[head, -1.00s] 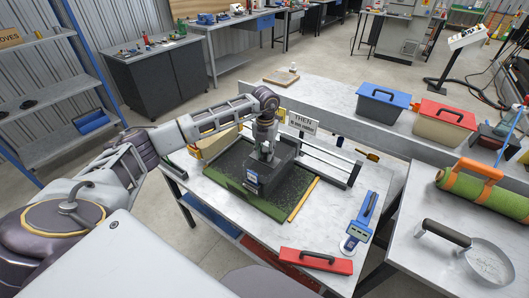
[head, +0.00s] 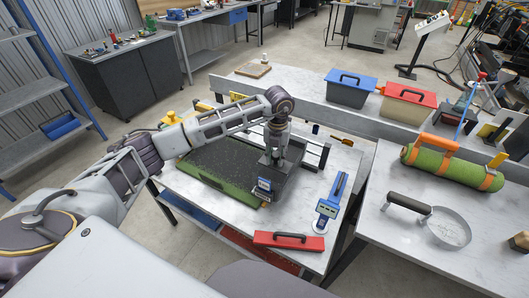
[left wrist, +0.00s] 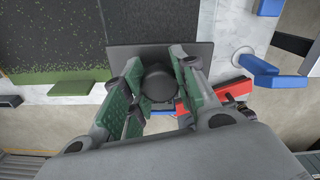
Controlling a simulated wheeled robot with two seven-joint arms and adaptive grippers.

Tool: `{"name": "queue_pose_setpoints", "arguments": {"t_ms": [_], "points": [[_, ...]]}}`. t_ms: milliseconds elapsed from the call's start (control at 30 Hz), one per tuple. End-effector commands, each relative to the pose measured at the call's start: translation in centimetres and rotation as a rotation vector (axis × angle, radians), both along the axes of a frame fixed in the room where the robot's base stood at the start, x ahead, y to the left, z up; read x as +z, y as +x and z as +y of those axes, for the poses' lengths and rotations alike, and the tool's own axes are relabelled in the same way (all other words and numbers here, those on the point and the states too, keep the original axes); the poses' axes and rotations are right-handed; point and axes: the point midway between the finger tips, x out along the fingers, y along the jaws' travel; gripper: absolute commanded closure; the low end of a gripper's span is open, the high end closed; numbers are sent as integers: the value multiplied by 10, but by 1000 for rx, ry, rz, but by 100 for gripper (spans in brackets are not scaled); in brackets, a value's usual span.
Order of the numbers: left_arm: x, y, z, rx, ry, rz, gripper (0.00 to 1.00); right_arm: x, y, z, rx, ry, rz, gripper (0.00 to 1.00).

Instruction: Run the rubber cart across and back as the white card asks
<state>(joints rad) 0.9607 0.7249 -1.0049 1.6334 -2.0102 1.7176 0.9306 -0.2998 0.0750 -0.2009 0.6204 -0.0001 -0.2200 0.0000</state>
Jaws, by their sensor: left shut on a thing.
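My left gripper (head: 274,158) is shut on the dark knob of the rubber cart (head: 292,172). The left wrist view shows the gripper's green finger pads (left wrist: 155,98) on both sides of the knob and the cart's flat dark plate (left wrist: 120,55) below. The cart stands at the right end of the turf (head: 205,165), whose surface is dark with black granules and whose green edge shows at the front. In the left wrist view the turf (left wrist: 30,75) lies left of the cart, speckled black. The white card's writing is hidden behind my arm. My right gripper is out of view.
A red case (head: 288,241) and a blue gauge (head: 330,205) lie at the table's front right. Dark rails (head: 312,150) run behind the cart. A green roll (head: 445,166) and a round handled tool (head: 440,222) lie on the right table. Blue (head: 350,88) and red-lidded (head: 408,100) bins stand behind.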

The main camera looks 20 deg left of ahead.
Motion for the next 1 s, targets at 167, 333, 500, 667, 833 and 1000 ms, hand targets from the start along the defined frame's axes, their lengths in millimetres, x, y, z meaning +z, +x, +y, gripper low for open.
{"name": "queue_pose_setpoints", "arguments": {"t_ms": [167, 333, 500, 667, 833, 1000], "points": [[0, -2, -27, -4, -4, -1, 100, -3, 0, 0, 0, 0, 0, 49], [0, -3, -40, -3, -3, -1, 100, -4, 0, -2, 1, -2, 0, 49], [0, -4, -45, -3, -3, 0, 100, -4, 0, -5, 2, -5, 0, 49], [0, -4, -46, -3, -5, 0, 100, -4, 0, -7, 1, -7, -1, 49], [0, -4, -47, -4, -7, 0, 100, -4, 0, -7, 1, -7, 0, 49], [0, -4, -47, -4, -6, 0, 50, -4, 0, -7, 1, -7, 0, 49]]}}
